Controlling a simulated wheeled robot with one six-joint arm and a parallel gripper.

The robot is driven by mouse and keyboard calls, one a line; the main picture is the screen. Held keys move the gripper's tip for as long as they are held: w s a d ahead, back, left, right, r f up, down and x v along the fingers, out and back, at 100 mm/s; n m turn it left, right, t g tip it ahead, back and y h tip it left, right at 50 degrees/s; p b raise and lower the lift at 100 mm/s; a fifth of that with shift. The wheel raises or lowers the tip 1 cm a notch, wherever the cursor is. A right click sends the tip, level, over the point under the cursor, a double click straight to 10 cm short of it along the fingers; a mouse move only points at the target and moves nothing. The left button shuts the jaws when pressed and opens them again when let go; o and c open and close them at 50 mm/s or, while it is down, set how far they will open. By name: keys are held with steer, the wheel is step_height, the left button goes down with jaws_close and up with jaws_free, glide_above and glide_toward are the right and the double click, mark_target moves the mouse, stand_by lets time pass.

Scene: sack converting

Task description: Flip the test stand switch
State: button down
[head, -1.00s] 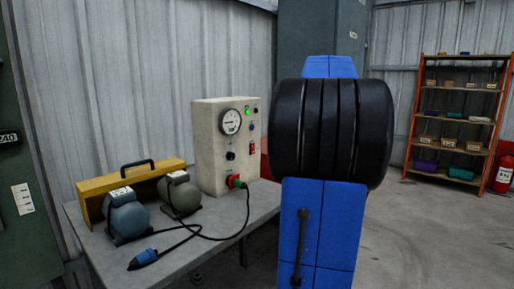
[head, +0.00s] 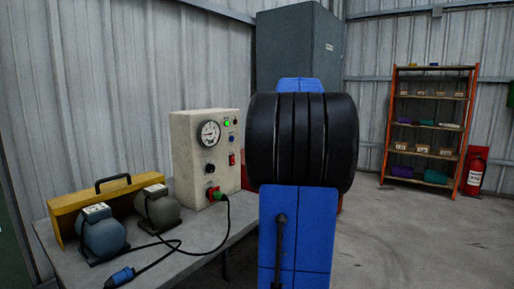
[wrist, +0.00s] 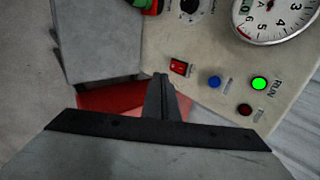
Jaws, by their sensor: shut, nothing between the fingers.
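The test stand (head: 190,150) is a cream box on a grey bench, with a gauge, lamps and a knob. Its red switch (head: 231,159) is low on the right of the panel. In the wrist view the red rocker switch (wrist: 178,67) sits on the tilted panel, beside a blue button (wrist: 214,82). The lit green RUN lamp (wrist: 259,83) is to the right. My gripper (wrist: 160,80) is shut and empty, its tips showing just below and left of the switch. I cannot tell whether they touch the panel. In the head view my gripper is hidden behind my arm.
The bench (head: 205,235) carries two motors, the grey-blue one (head: 102,236) and the olive one (head: 160,210), a yellow guard (head: 70,212) and a loose cable with a blue plug (head: 120,277). A cabinet, shelf (head: 430,125) and fire extinguisher (head: 474,173) stand behind. Floor at right is clear.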

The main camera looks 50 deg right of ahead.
mark_target(233, 163)
steer(key=shift+w+a+f, duration=0.1)
steer(key=shift+w+f, duration=0.55)
steer(key=shift+w, duration=0.55)
steer(key=shift+w+a+f, duration=0.1)
steer(key=shift+w+f, duration=0.6)
steer(key=shift+w, duration=0.55)
steer(key=shift+w+a+f, duration=0.1)
steer(key=shift+w+f, duration=0.55)
steer(key=shift+w, duration=0.55)
steer(key=shift+w+f, duration=0.1)
steer(key=shift+w, duration=0.05)
